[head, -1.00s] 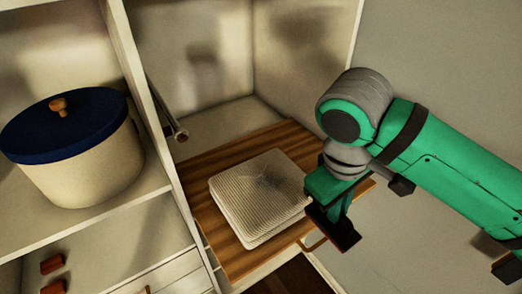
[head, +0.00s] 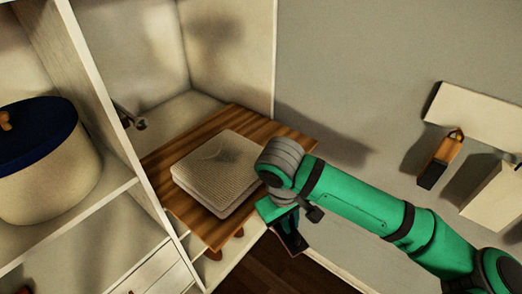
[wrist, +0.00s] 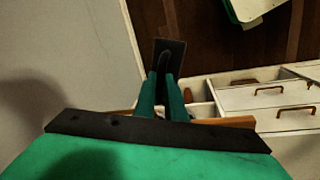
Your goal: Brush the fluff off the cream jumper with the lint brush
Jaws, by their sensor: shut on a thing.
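The cream jumper (head: 212,178) lies folded flat on a striped wooden board, with a greyish patch of fluff (head: 228,156) on its top, towards the back. My gripper (head: 284,216) is just right of and in front of the jumper, past the board's edge and apart from the jumper. It is shut on the lint brush (head: 291,238), whose dark flat head hangs below the fingers. In the wrist view, my gripper (wrist: 164,98) holds the brush (wrist: 168,58) by a narrow handle. The jumper is not visible there, and my arm hides part of the gripper in the head view.
The wooden board (head: 206,228) juts from a cream cupboard bay. A blue-lidded pot (head: 45,180) stands on the shelf at left. Drawers with handles (wrist: 290,112) lie below.

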